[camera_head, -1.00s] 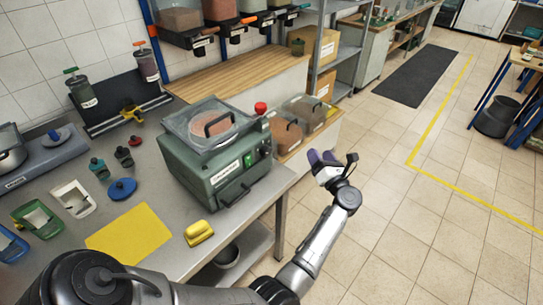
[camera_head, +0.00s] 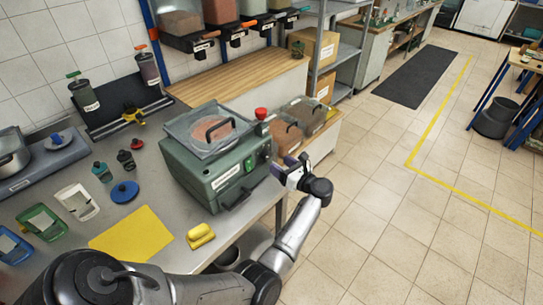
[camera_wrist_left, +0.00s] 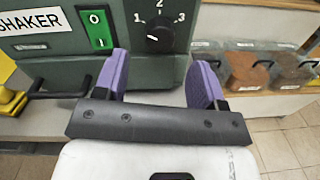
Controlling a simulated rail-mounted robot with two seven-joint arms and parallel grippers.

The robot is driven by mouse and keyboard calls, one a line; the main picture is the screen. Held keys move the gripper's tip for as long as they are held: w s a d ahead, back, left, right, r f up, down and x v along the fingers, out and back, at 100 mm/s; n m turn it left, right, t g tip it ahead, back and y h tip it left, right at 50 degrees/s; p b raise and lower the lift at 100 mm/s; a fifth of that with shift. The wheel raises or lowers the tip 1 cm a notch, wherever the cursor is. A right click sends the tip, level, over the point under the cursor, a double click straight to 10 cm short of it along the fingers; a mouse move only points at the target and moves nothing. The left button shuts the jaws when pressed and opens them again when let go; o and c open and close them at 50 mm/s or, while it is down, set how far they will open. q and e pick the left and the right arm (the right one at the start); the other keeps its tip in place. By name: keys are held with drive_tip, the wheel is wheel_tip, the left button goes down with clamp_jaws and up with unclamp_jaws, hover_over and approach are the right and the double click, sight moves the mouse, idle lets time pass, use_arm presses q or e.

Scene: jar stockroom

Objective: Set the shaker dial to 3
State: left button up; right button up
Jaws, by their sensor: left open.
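The green shaker (camera_head: 215,165) stands on the bench with a clear lid over its top. Its front fills the upper part of the left wrist view, with the black dial (camera_wrist_left: 160,38) under the marks 1, 2 and 3. A faint pale mark shows on the dial's left part; I cannot tell its exact setting. My left gripper (camera_head: 287,170) is open in front of the shaker's front face. In the wrist view its purple fingers (camera_wrist_left: 160,68) are apart, below and to either side of the dial, with nothing between them. My right gripper is not in view.
A green on/off switch (camera_wrist_left: 98,30) sits left of the dial, and a black front handle (camera_wrist_left: 55,92) lies lower left. Clear bins (camera_wrist_left: 245,68) stand at the right. A yellow block (camera_head: 200,236) lies near the bench edge.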

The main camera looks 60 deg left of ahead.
sight(269, 156)
use_arm(q)
drive_tip(key=shift+p+x, duration=0.45)
drive_tip(key=shift+x, duration=2.05)
drive_tip(key=c, duration=0.9)
